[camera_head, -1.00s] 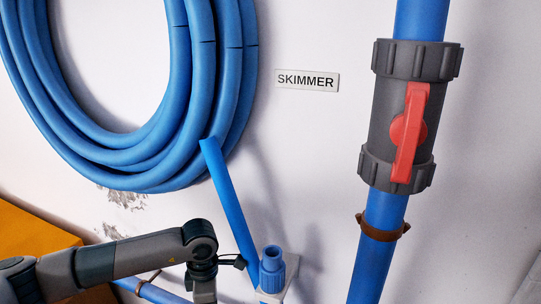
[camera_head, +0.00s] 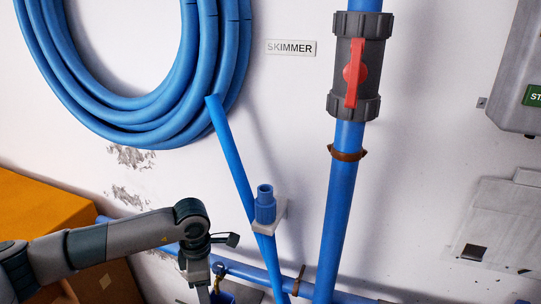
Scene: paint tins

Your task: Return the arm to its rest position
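My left arm (camera_head: 120,240) comes in from the lower left, dark grey, and bends downward at its wrist joint. My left gripper (camera_head: 203,291) hangs below this joint at the bottom edge. Its fingertips are cut off or too small to make out, so I cannot tell if it is open or shut. My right arm and gripper are not in view. I can make out no paint tins.
A grey valve with a red handle (camera_head: 354,72) sits on a vertical blue pipe (camera_head: 337,215). A coiled blue hose (camera_head: 130,125) hangs at upper left. An orange box (camera_head: 40,212) stands behind my arm. A grey box (camera_head: 520,75) is at right.

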